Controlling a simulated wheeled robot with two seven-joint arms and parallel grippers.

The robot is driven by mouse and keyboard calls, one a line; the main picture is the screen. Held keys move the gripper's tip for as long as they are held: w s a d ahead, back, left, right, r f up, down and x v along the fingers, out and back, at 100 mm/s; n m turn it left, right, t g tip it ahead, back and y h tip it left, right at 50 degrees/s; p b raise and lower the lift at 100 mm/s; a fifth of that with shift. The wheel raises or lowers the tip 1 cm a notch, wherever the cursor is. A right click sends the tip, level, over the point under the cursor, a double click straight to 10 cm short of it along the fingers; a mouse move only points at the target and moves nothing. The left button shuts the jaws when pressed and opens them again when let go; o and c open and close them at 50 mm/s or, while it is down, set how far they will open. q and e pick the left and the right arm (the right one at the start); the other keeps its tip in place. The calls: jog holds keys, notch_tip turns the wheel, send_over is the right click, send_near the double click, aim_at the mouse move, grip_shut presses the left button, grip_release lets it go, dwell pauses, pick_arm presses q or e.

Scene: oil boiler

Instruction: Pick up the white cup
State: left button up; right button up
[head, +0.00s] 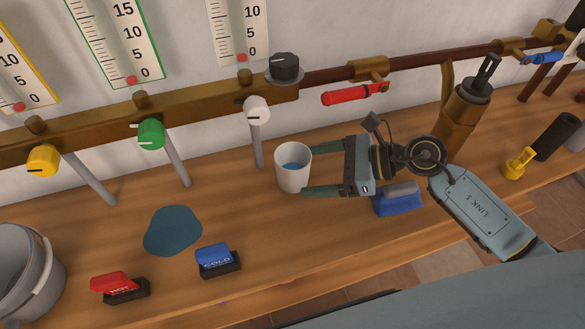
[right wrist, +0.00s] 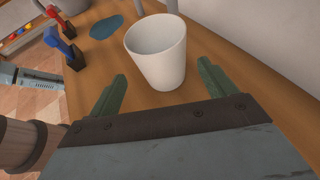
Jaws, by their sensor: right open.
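The white cup (head: 293,172) stands upright on the wooden bench in the head view, with some blue liquid inside. It also shows in the right wrist view (right wrist: 158,55), just ahead of the fingers. My right gripper (head: 318,169) is open, its two green fingers pointing left at the cup. In the head view the fingertips reach the cup's right side, one toward the back and one toward the front. In the right wrist view the open gripper (right wrist: 160,85) has a finger to each side, with the cup mostly beyond the tips. I cannot tell whether they touch it. My left gripper is not in view.
A blue puddle (head: 173,231), a red HOT switch (head: 113,282) and a blue COLD switch (head: 214,257) lie left of the cup. A metal bucket (head: 24,268) stands at far left. Pipes and gauges line the wall.

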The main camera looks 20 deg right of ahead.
aim_at(293, 170)
jog(key=x, duration=0.5)
jog(key=shift+w, duration=0.15)
jog(key=shift+w+a+f, duration=0.1)
jog(key=shift+a, duration=0.1)
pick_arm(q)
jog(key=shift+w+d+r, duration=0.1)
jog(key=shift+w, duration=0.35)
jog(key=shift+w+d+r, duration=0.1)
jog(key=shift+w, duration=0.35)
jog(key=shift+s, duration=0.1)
pick_arm(e)
jog(key=shift+c, duration=0.2)
jog(key=c, duration=1.1)
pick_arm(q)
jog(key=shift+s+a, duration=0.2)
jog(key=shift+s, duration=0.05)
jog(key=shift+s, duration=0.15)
pick_arm(e)
jog(key=shift+r, duration=0.2)
